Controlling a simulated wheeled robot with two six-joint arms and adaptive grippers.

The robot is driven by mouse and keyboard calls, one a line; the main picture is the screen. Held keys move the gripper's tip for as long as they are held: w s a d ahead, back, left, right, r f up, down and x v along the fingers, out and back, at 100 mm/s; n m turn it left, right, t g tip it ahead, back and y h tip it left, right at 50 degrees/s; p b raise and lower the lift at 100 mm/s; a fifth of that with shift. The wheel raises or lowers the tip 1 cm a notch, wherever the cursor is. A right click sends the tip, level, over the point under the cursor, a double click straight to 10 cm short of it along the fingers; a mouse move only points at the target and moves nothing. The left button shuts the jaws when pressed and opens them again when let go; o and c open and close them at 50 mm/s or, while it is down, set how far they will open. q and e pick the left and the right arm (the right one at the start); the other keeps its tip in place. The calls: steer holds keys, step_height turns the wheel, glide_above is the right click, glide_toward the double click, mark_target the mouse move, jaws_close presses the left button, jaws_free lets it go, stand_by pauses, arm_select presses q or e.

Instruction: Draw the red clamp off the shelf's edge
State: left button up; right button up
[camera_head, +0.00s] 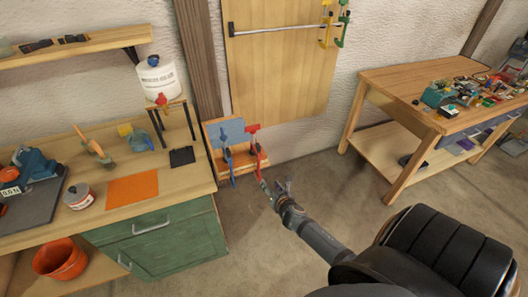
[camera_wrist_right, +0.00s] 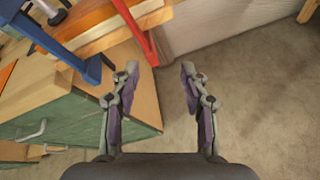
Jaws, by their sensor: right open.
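The red clamp (camera_head: 257,151) sits upright at the right part of the small wooden shelf (camera_head: 214,134), its bar hanging over the front edge. In the right wrist view the red clamp (camera_wrist_right: 138,34) is a red bar at the top, ahead of the fingers and left of the gap's middle. My left gripper is out of view.
A blue clamp (camera_head: 229,164) hangs on the same shelf just left of the red one; it also shows in the wrist view (camera_wrist_right: 67,48). The green cabinet's workbench (camera_head: 160,186) stands close on the left. Open floor (camera_head: 300,182) lies to the right.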

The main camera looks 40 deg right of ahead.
mark_target(257, 151)
steer(key=w+r+n, duration=0.1)
steer(key=r, duration=0.3)
steer(key=w+r+n+t+p, duration=0.1)
steer(key=r+n, duration=0.1)
steer(key=r, duration=0.1)
steer(key=w+a+r+n+t, duration=0.1)
steer(key=r+n, duration=0.1)
steer(key=r, duration=0.2)
steer(key=shift+r, duration=0.3)
steer(key=shift+b+x, duration=0.4)
steer(key=shift+x, duration=4.15)
steer(key=shift+c, duration=0.2)
steer(key=shift+r, duration=0.1)
jaws_close()
